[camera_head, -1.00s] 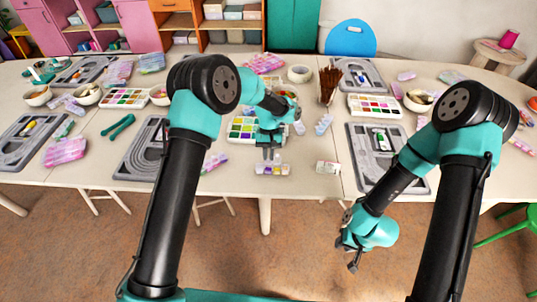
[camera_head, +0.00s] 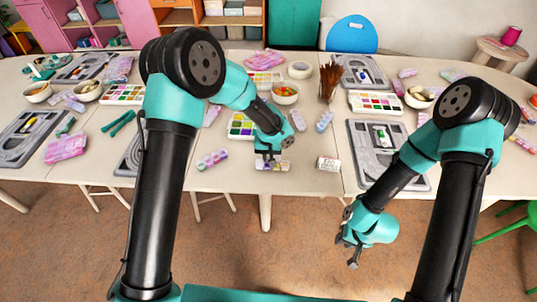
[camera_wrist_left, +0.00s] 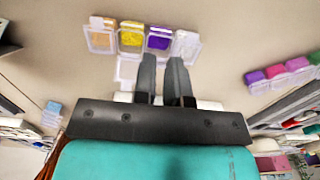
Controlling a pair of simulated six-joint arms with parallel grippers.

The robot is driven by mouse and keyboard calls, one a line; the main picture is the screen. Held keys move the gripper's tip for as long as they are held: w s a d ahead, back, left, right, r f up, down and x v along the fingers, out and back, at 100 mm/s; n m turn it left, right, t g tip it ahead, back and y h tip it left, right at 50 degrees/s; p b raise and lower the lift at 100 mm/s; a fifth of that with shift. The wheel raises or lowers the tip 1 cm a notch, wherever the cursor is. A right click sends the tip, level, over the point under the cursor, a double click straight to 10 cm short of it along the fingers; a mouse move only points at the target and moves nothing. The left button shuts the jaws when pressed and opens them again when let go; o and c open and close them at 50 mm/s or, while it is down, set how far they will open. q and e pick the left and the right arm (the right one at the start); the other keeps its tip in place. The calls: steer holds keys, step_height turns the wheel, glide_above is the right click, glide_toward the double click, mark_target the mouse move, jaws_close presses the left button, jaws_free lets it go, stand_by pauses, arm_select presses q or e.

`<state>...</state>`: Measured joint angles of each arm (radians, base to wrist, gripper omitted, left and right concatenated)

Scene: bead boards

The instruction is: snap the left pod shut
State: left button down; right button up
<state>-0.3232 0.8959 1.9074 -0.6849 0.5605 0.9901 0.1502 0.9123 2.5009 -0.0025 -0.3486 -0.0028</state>
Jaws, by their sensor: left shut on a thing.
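The pod strip (camera_head: 272,167) lies near the table's front edge, mostly hidden under my left gripper (camera_head: 268,156) in the head view. In the left wrist view, the strip (camera_wrist_left: 160,40) shows orange, yellow, purple and whitish pods with clear flaps. That view is turned round, so the whitish pod (camera_wrist_left: 187,42) at its right end is the left pod. My left gripper (camera_wrist_left: 163,60) is shut on part of the strip, its tips beside the purple and whitish pods. The exact contact is unclear. My right gripper (camera_head: 347,250) is open and empty, off the table's front edge.
Another pod strip (camera_head: 212,160) lies to the left and a small labelled box (camera_head: 328,164) to the right. A paint palette (camera_head: 240,126) is behind. A grey tray (camera_head: 360,150) stands at the right.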

arm_select(q)
steer(key=shift+s+f+t, duration=0.1)
steer(key=shift+s+t, duration=0.1)
steer(key=shift+t, duration=0.2)
steer(key=shift+s+d, duration=0.15)
steer(key=c, duration=1.1)
jaws_free()
steer(key=shift+c, duration=0.2)
step_height(320, 180, up, 17)
steer(key=s, duration=0.2)
steer(key=shift+w, duration=0.1)
